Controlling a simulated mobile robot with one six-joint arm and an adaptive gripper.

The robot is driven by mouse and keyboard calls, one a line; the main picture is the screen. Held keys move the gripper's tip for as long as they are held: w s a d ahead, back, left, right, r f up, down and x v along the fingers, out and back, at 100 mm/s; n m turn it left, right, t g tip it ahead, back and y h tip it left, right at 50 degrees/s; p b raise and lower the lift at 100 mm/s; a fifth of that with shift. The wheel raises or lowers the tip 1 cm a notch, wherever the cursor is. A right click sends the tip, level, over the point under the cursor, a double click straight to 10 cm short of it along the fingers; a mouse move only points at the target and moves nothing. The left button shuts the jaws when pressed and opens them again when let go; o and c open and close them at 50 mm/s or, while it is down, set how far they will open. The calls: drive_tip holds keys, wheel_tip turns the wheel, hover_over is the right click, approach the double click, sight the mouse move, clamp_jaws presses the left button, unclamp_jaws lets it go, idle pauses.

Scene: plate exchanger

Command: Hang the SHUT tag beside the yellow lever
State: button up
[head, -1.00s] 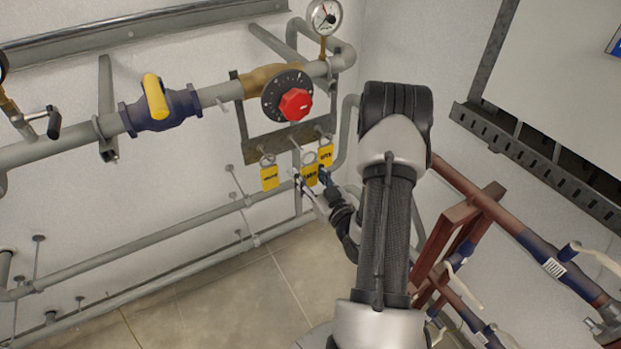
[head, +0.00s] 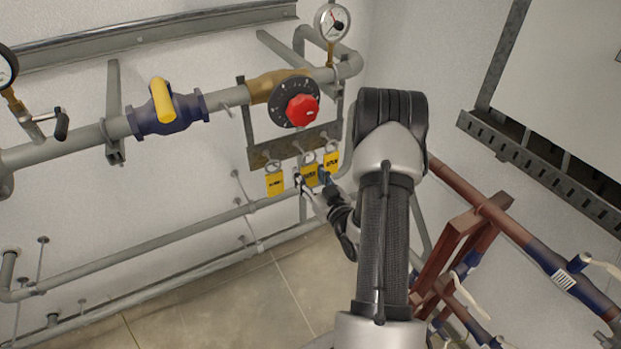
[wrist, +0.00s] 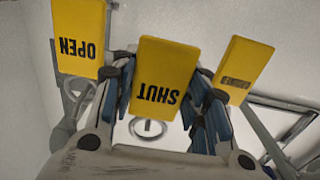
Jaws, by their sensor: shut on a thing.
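The yellow SHUT tag (wrist: 160,75) is between the two fingers of my gripper (wrist: 166,108), which is shut on it. Its ring shows below it in the wrist view, where the lettering is upside down. In the head view my gripper (head: 312,183) is at the middle tag (head: 309,175) of a row of three, under the plate bracket. Whether its ring is still on a hook is unclear. The yellow lever (head: 161,100) stands nearly upright on a blue valve (head: 170,114) on the upper pipe, left of the tags.
An OPEN tag (wrist: 80,40) and another yellow tag (wrist: 241,68) are close on either side of my gripper. A red knob (head: 302,110) with a black dial is above the tags. A pressure gauge (head: 331,22) is higher up. Brown pipes (head: 520,235) are at right.

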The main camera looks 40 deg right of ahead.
sight(310, 176)
drive_tip(key=shift+b+x, duration=0.4)
drive_tip(key=shift+x, duration=1.1)
drive_tip(key=shift+w, duration=0.1)
drive_tip(key=shift+r+b+v, duration=0.2)
drive_tip(key=shift+b+v, duration=0.65)
drive_tip(key=shift+v, duration=3.25)
